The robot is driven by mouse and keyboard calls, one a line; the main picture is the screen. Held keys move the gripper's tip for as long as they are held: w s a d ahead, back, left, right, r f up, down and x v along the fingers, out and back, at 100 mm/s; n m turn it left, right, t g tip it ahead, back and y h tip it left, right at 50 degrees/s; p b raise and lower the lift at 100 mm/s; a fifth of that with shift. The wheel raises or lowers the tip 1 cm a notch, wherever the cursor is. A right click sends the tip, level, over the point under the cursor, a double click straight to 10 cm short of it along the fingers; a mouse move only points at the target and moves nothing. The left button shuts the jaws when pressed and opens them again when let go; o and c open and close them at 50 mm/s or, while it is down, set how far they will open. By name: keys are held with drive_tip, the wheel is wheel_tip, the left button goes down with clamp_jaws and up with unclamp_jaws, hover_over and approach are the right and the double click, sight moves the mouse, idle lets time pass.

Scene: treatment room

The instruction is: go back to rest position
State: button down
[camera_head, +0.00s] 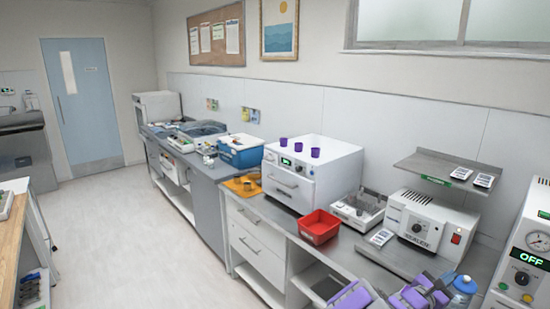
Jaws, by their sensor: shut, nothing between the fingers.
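My arm shows as lavender and dark grey parts at the bottom edge, right of centre, cut off by the frame. My gripper (436,287) appears to be its end, over the near part of the counter, left of a blue bottle (461,290). It is shut and holds nothing. Its fingertips are small and hard to make out. I cannot tell whether it touches the bottle.
The grey counter (280,213) carries a red bin (319,227), a white steriliser (311,172) with purple cups on top, a metal basket tray (357,209) and a white sealer (427,224). A shelf (447,168) overhangs the sealer. Open floor (120,240) lies left, before a blue door (82,100).

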drive_tip(key=s+d+r+m+g+h, duration=0.2)
drive_tip(key=s+d+r+m+g, duration=0.2)
drive_tip(key=s+r+m+g, duration=0.45)
drive_tip(key=s+a+r+m+g+y, duration=0.2)
drive_tip(key=s+a+r+m+g, duration=0.15)
drive_tip(key=s, duration=0.55)
drive_tip(key=s+a+r+m+g+y, duration=0.25)
drive_tip(key=s+m, duration=0.25)
drive_tip(key=s, duration=0.3)
drive_tip(key=s+a+f+m+t+y, duration=0.2)
drive_tip(key=s+a+f+m+y, duration=0.4)
drive_tip(key=s+a, duration=0.6)
drive_tip(key=s+a+f+y, duration=0.1)
drive_tip(key=a+y, duration=0.2)
drive_tip(key=a, duration=0.4)
drive_tip(key=s+a+f+n+t+y, duration=0.1)
drive_tip(key=s+a+y, duration=0.1)
drive_tip(key=a, duration=0.5)
drive_tip(key=s+a+f+t+y, duration=0.1)
drive_tip(key=s+a+y, duration=0.1)
drive_tip(key=a, duration=0.5)
drive_tip(key=shift+f+n+y, duration=0.3)
drive_tip(key=shift+f+y, duration=0.1)
drive_tip(key=shift+y, duration=0.45)
drive_tip(key=shift+d, duration=0.15)
